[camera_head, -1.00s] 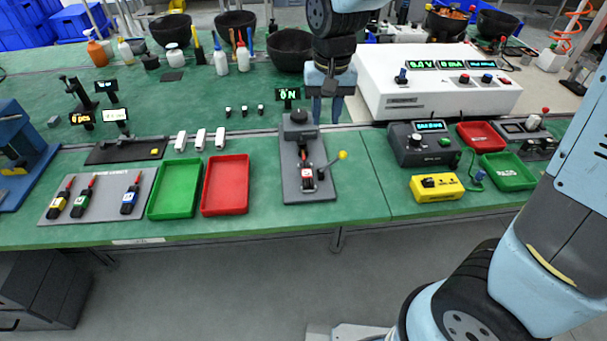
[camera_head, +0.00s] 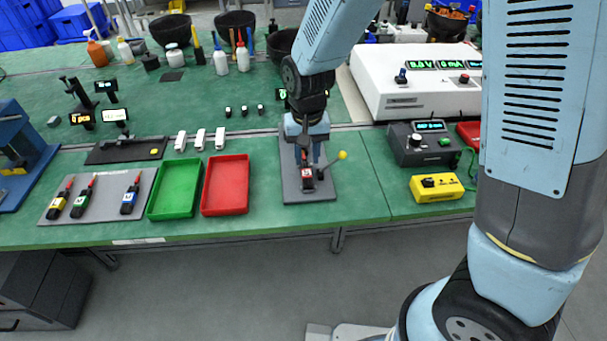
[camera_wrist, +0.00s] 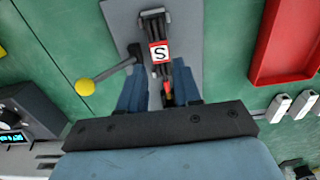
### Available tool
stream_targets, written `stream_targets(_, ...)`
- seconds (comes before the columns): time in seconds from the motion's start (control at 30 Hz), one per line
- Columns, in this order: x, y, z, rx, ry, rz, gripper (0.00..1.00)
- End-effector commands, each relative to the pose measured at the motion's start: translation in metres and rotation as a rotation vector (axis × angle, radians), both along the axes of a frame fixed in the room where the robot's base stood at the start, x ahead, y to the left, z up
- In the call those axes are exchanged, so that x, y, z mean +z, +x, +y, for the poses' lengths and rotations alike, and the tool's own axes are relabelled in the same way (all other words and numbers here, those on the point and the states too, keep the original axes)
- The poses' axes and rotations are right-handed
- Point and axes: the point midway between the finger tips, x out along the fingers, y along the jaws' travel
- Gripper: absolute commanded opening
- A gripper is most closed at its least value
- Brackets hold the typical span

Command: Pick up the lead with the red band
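The lead with the red band (camera_wrist: 159,53) is in the clamp fixture (camera_wrist: 127,14) at the middle of the bench. Its red-edged tag reads S. The tag also shows in the head view (camera_head: 307,187). My gripper (camera_wrist: 160,85) is over the fixture, pointing down. Its two blue fingers stand apart, one on each side of the lead's dark and red rear part. I cannot tell whether they touch it. In the head view my gripper (camera_head: 307,160) hides the upper part of the fixture.
The fixture's yellow-knobbed lever (camera_wrist: 86,87) sticks out close beside my gripper. A red tray (camera_head: 226,186) and a green tray (camera_head: 175,190) lie left of it. Several other leads lie on a grey board (camera_head: 104,198). A grey meter box (camera_head: 424,146) and yellow box (camera_head: 437,188) stand right.

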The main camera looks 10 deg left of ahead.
Motion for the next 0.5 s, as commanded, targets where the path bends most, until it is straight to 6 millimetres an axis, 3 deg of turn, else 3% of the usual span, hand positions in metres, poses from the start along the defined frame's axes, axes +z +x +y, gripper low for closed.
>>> stream_targets(0.5, -0.050, -0.001, 0.001, 0.001, -0.001, -0.001, 0.33)
